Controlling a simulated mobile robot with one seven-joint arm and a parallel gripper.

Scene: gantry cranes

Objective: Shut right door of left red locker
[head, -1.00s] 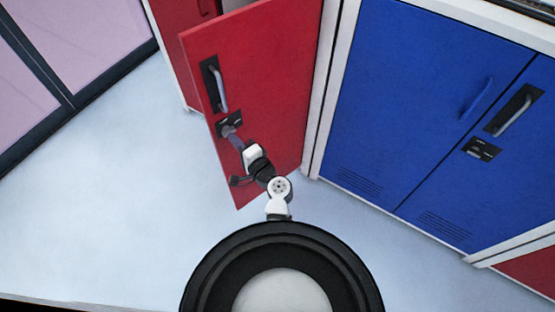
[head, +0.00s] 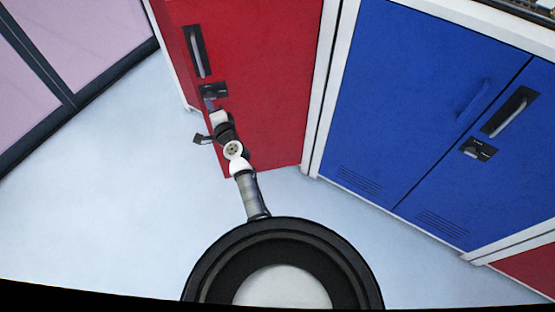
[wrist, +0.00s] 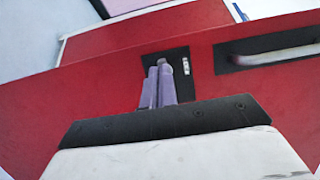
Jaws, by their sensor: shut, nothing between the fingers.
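The red locker's right door (head: 265,85) stands partly open, hinged on its right side by the white post. Its free left edge stands out from the locker frame. The door has a dark handle recess with a grey handle (head: 198,50) and a black lock plate (head: 213,90) below it. My gripper (head: 209,103) is shut at the lock plate, on the outer face of the door. In the wrist view, the closed purple-grey fingers (wrist: 161,68) point at the lock plate (wrist: 172,66) and appear to touch or nearly touch it. The handle (wrist: 272,52) is to their right.
A blue locker (head: 430,110) with closed doors stands to the right, past the white post (head: 325,90). Pale floor (head: 100,190) lies clear to the left. A pink-panelled wall with dark frames (head: 75,50) is at the upper left.

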